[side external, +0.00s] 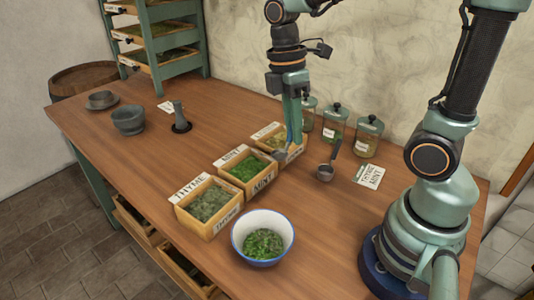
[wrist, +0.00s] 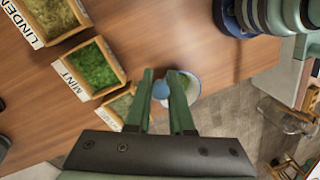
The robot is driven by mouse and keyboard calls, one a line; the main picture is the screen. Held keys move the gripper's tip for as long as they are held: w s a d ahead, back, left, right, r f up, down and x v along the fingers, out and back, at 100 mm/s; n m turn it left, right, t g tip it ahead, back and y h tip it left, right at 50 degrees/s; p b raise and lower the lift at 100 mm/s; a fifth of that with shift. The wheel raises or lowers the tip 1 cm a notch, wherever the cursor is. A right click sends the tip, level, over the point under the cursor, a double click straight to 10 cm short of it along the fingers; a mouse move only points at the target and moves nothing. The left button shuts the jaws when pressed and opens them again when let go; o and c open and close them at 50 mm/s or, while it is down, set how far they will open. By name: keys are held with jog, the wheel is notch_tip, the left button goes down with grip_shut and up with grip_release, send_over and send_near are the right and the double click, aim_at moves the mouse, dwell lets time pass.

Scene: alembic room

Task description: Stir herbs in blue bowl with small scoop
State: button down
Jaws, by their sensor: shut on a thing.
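The white bowl with a blue rim (side external: 240,247) stands at the table's front edge with chopped green herbs (side external: 264,243) inside. It also shows beyond my fingertips in the wrist view (wrist: 193,86). My gripper (side external: 294,148) is over the far end of the row of herb boxes, well away from the bowl. It is shut on a small grey piece, apparently the small scoop (wrist: 160,90), mostly hidden by the fingers. Another metal scoop (side external: 325,172) with a dark handle lies on the table to the right of my gripper.
Boxes of thyme (side external: 208,204), mint (side external: 246,168) and linden (wrist: 50,18) stand in a row between gripper and bowl. Lidded glass jars (side external: 334,124) and a label card (side external: 368,176) are near the wall.

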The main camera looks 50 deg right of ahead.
jog(key=s+a+f+m+g+h, duration=0.1)
jog(key=s+a+f+m, duration=0.15)
jog(key=a, duration=0.35)
jog(key=s+a+f+m+g+h, duration=0.1)
jog(key=a+f+m, duration=0.15)
jog(key=a, duration=0.45)
jog(key=shift+s+d+f, duration=0.1)
jog(key=shift+d+f, duration=0.05)
jog(key=shift+f, duration=5.05)
